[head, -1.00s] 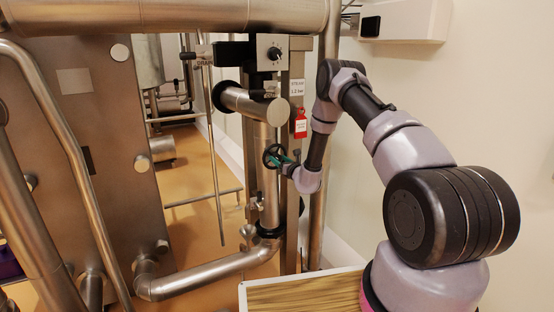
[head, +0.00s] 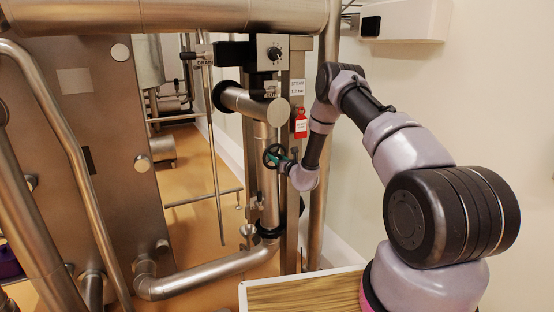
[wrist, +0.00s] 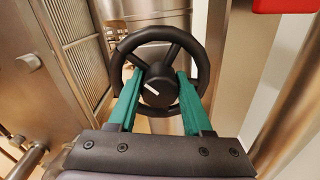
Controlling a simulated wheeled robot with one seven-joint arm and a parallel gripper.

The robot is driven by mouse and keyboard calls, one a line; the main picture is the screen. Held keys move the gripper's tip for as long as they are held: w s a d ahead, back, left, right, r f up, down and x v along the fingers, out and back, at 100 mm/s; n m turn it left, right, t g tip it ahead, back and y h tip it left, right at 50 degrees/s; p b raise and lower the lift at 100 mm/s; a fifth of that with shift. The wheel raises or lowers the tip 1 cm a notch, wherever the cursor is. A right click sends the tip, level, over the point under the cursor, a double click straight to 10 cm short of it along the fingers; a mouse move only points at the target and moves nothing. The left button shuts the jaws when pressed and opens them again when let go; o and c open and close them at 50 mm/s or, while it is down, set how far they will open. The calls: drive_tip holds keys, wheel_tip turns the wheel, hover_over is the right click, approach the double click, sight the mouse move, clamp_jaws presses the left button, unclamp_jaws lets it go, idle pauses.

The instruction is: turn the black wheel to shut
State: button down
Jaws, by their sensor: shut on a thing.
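The black wheel (head: 273,155) is a small handwheel on the vertical steel pipe in the middle of the head view. In the wrist view the black wheel (wrist: 158,50) faces me, with spokes and a round hub carrying a white pointer line tilted from upper left to lower right. My gripper (head: 283,160) is at the wheel, coming from the right. In the wrist view its two green fingers (wrist: 158,88) are shut on the wheel, one on each side of the hub. The fingers cover parts of the lower rim and spokes.
A red tag (head: 301,125) hangs just above and right of my gripper. A black knob (head: 274,53) on a box sits above the wheel. Steel pipes (head: 210,275) run below and left. A wooden-topped table (head: 300,293) stands at the front. The pale wall is at right.

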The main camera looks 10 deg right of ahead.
drive_tip(key=m, duration=0.5)
drive_tip(key=shift+d+f, duration=0.1)
drive_tip(key=shift+d, duration=0.05)
drive_tip(key=m, duration=0.4)
drive_tip(key=shift+m, duration=0.4)
idle(0.4)
drive_tip(key=c, duration=0.6)
unclamp_jaws()
drive_tip(key=v, duration=1)
drive_tip(key=shift+s, duration=0.4)
drive_tip(key=shift+d, duration=0.1)
